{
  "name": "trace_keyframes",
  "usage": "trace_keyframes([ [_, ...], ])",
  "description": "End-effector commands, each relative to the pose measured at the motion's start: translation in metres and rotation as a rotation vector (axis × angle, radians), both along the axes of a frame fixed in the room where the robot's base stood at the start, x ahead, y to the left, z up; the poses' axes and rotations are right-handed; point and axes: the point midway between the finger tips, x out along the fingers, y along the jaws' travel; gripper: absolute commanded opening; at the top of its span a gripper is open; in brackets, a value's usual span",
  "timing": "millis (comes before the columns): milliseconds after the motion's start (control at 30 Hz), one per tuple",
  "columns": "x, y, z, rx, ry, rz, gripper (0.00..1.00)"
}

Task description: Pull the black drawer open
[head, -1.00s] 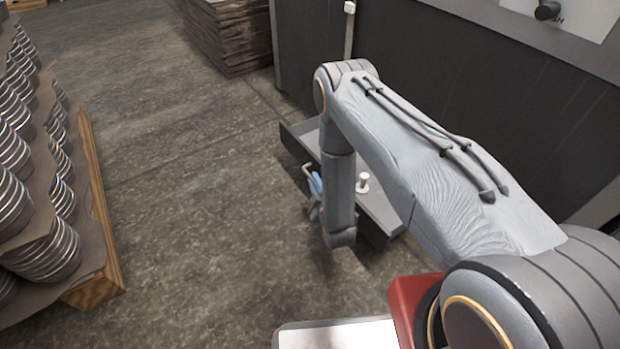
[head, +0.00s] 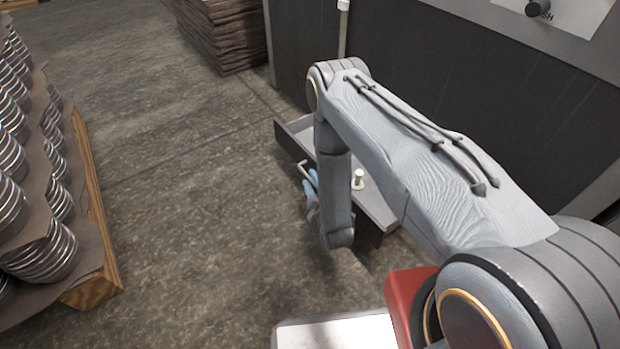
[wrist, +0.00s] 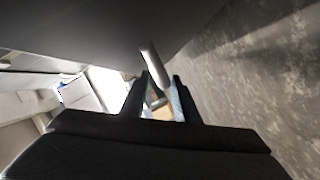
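The black drawer (head: 290,139) stands pulled out from the dark cabinet (head: 390,70), and its light grey inside shows in the head view. A pale bar handle (head: 303,168) is on its front. My gripper (head: 312,190) is at the drawer front beside this handle, partly hidden by my own arm. In the wrist view my gripper (wrist: 161,78) has its two dark fingers apart. The light bar of the handle (wrist: 153,60) reaches between them, nearer the left finger, with a gap towards the right one. Firm contact cannot be told.
A small white knobbed item (head: 358,180) stands inside the drawer. A brown stack (head: 225,35) stands at the back. The concrete floor between is clear.

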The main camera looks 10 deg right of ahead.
Motion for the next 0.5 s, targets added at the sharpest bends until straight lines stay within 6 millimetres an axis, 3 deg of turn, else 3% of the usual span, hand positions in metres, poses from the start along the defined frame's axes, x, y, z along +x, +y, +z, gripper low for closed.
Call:
trace_keyframes([
  [300, -0.049, -0.009, 0.012, 0.000, 0.002, 0.000, 0.28],
  [500, -0.059, -0.011, 0.014, 0.000, 0.000, 0.000, 0.28],
])
